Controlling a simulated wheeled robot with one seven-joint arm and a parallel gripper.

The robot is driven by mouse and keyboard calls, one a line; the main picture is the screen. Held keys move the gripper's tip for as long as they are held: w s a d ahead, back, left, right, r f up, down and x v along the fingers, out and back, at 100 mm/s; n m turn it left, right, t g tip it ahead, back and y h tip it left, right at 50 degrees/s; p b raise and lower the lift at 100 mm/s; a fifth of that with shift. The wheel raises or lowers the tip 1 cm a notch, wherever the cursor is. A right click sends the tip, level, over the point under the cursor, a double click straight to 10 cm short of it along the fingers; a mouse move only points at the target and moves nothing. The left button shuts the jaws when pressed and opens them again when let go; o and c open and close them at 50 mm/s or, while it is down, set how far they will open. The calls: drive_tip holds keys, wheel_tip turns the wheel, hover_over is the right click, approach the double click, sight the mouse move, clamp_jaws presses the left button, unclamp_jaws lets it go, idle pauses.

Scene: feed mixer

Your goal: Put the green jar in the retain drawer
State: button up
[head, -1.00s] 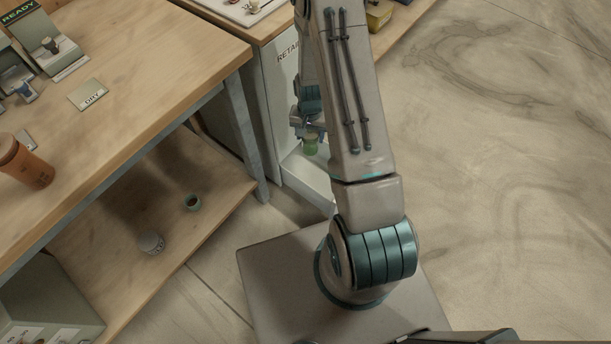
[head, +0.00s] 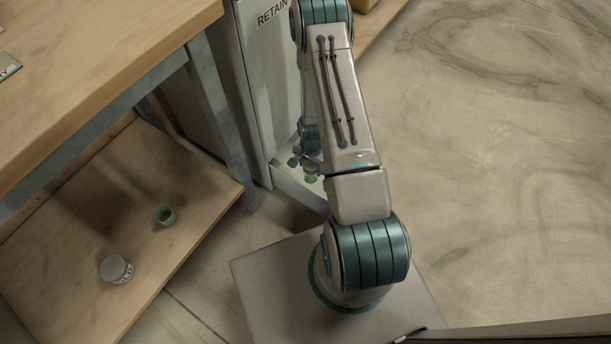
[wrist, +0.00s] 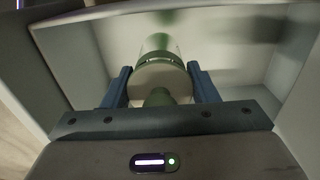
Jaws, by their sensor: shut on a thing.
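The green jar (wrist: 160,75) is between the two fingers of my gripper (wrist: 160,88) in the wrist view, and the gripper is shut on it. Pale drawer walls surround the jar in that view, with the pale drawer floor (wrist: 235,55) beyond it. I cannot tell whether the jar touches the floor. In the head view the jar (head: 311,177) shows small beneath my gripper (head: 308,165), at the open retain drawer (head: 297,188) low in the cabinet labelled RETAIN (head: 262,70). My arm hides part of the drawer.
A wooden workbench (head: 110,70) stands on the left, with a leg near the cabinet. Open floor (head: 500,150) lies to the right.

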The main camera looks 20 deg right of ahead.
sight(310, 178)
wheel_tip(310, 178, down, 9)
drive_tip(key=b, duration=0.2)
drive_tip(key=shift+a+r+b, duration=0.1)
drive_tip(key=shift+r+b, duration=0.1)
drive_tip(key=shift+b, duration=0.1)
drive_tip(key=shift+f, duration=0.1)
drive_tip(key=shift+f, duration=0.15)
drive_tip(key=o, duration=1.1)
